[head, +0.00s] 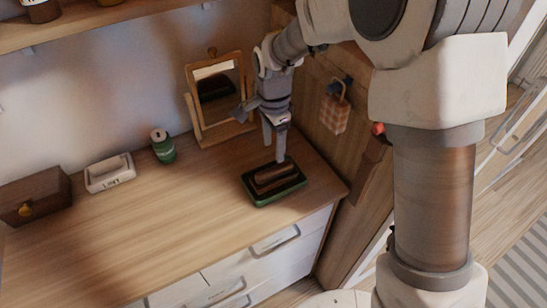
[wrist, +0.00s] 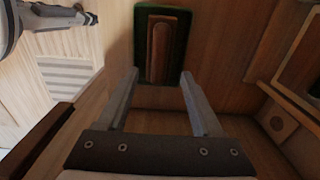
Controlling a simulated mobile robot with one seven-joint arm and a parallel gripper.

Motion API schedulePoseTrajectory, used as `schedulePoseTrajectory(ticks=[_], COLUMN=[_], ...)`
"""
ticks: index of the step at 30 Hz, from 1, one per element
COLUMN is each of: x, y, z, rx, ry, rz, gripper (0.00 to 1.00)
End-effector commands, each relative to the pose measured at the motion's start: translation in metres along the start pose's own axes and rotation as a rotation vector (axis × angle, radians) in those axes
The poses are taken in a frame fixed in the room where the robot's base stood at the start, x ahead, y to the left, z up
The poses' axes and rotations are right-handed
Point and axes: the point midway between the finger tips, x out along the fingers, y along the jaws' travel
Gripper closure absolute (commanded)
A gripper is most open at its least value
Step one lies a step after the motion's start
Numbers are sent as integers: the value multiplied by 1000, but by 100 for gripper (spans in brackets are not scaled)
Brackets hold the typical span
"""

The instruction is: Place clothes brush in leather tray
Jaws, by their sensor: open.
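The leather tray (head: 251,195) is a dark shallow tray with a green outer edge, on the right end of the wooden dresser top. The brown clothes brush (head: 273,178) lies inside it, lengthwise. In the wrist view the brush (wrist: 160,50) rests within the rim of the tray (wrist: 183,40). My gripper (head: 274,148) points down above the far side of the tray. In the wrist view its two fingers (wrist: 158,77) are spread apart with nothing between them, and the brush lies beyond the tips.
A mirror on a wooden stand (head: 222,135) is behind and left of my gripper. A green can (head: 162,148), a white box (head: 109,174) and a brown chest (head: 36,196) stand along the wall. A checked pouch (head: 335,113) hangs on the right. The dresser's middle is clear.

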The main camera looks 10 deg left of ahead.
Motion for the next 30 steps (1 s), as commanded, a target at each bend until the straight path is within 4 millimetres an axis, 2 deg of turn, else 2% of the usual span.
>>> schedulePoseTrajectory(ticks=[3, 8, 30], x=[-18, -28, -28], y=[0, 0, 0], z=[0, 0, 0], rx=[0, 0, 0], ry=[0, -1, 0], rz=[-1, 0, 1], gripper=[33, 33, 33])
